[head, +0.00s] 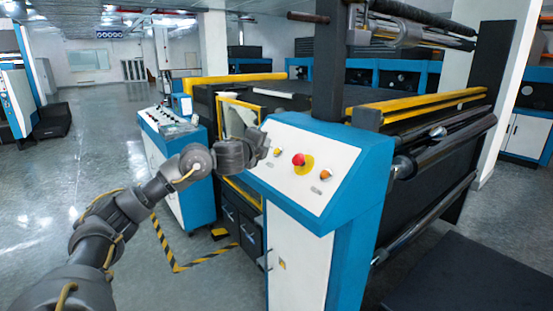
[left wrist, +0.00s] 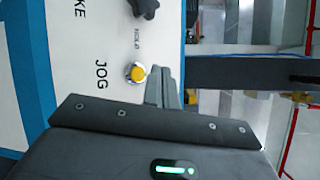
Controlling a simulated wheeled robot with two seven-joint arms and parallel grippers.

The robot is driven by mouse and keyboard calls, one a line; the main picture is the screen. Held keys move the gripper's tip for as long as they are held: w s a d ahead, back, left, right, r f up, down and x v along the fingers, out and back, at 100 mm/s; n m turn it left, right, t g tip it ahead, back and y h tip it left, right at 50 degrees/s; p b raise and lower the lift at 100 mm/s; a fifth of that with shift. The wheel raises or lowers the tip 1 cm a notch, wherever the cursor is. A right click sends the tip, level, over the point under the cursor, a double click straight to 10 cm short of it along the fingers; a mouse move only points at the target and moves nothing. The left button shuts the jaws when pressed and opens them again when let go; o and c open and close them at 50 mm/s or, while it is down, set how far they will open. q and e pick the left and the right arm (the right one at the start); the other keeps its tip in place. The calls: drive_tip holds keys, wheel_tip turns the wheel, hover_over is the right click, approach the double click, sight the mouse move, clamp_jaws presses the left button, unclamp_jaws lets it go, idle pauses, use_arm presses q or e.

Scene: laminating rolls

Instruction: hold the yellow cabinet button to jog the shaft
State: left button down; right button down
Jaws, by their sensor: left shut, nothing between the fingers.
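The cabinet (head: 310,185) has a sloped white panel with blue sides. A small yellow-orange button (head: 277,152) sits at the panel's left end, close to my left gripper (head: 264,146). In the left wrist view a yellow button (left wrist: 137,73) in a pale ring sits beside the lettering "JOG". My left gripper's fingers (left wrist: 158,84) are shut and empty, with their tips just right of this button in that view. I cannot tell whether they touch it. My right gripper is not in view.
A red button (head: 299,160) on a yellow patch and another orange button (head: 326,174) are on the same panel. A black knob (left wrist: 145,8) shows in the left wrist view. The roller machine (head: 430,140) stands behind and right. Open floor lies left.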

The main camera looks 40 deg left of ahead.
sight(277, 151)
use_arm(q)
drive_tip(key=shift+w+d+f+b, duration=0.2)
drive_tip(key=shift+w+f+b, duration=0.2)
drive_tip(key=shift+w+f, duration=0.4)
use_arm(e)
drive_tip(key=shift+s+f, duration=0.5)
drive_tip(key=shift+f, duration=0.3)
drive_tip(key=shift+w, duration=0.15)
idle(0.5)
use_arm(q)
drive_tip(key=shift+w+d+f+b, duration=0.15)
drive_tip(key=shift+w+f+b, duration=0.15)
drive_tip(key=shift+b, duration=0.1)
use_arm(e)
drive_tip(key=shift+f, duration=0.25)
